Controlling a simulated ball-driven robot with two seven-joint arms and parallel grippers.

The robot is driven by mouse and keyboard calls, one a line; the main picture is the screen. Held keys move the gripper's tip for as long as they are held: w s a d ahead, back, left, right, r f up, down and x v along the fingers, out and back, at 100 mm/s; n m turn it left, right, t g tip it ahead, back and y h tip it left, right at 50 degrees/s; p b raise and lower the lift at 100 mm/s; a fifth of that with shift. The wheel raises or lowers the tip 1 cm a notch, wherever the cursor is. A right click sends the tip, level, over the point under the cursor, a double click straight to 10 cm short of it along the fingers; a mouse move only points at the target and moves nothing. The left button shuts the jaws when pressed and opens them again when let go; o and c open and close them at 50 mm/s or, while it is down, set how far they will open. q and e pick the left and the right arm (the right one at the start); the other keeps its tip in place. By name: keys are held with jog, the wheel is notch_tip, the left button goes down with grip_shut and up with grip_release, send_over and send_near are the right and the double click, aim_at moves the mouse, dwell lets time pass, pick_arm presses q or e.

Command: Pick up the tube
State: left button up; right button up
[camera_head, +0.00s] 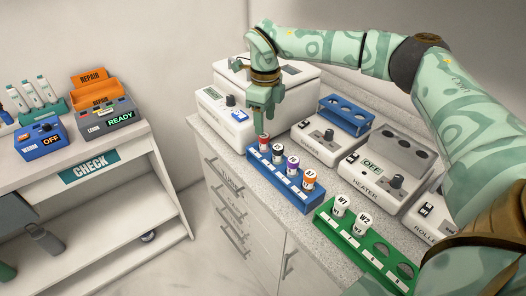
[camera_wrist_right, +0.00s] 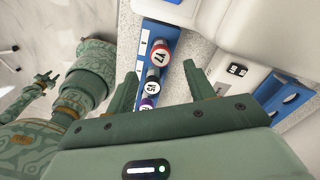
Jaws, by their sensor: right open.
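A blue rack (camera_head: 292,184) on the counter holds several upright white tubes with coloured caps. The tube with the red cap (camera_head: 263,142) stands at its far end. My right gripper (camera_head: 264,126) points down just above this tube, open and empty. In the right wrist view the red-ringed tube (camera_wrist_right: 160,52) shows between and beyond the open fingers of my right gripper (camera_wrist_right: 160,82). Tubes with black, purple and orange caps follow along the rack. What seems to be my left gripper (camera_wrist_right: 45,79) is small at the left of the wrist view; its opening is unclear.
A green rack (camera_head: 365,246) with two white tubes (camera_head: 361,222) stands nearer on the counter. A white machine (camera_head: 222,115), a mixer-like device (camera_head: 318,143) and a heater (camera_head: 372,182) line the back. A shelf marked CHECK (camera_head: 88,168) stands left across a gap.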

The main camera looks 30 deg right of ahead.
aim_at(264, 135)
jog(key=shift+w+f, duration=0.1)
jog(key=shift+f, duration=1.3)
jog(key=shift+f+b, duration=0.3)
notch_tip(264, 135, down, 5)
jog(key=shift+w+r+b, duration=0.1)
jog(key=shift+r+b, duration=0.1)
jog(key=shift+b, duration=0.5)
pick_arm(q)
jog(key=shift+w+d+f, duration=0.2)
jog(key=shift+w+f, duration=0.05)
jog(key=shift+f, duration=0.3)
jog(key=shift+w+d+f, duration=0.2)
jog(key=shift+f, duration=0.35)
pick_arm(e)
jog(key=shift+r, duration=0.15)
pick_arm(q)
jog(key=shift+s, duration=0.1)
pick_arm(e)
jog(key=c, duration=1)
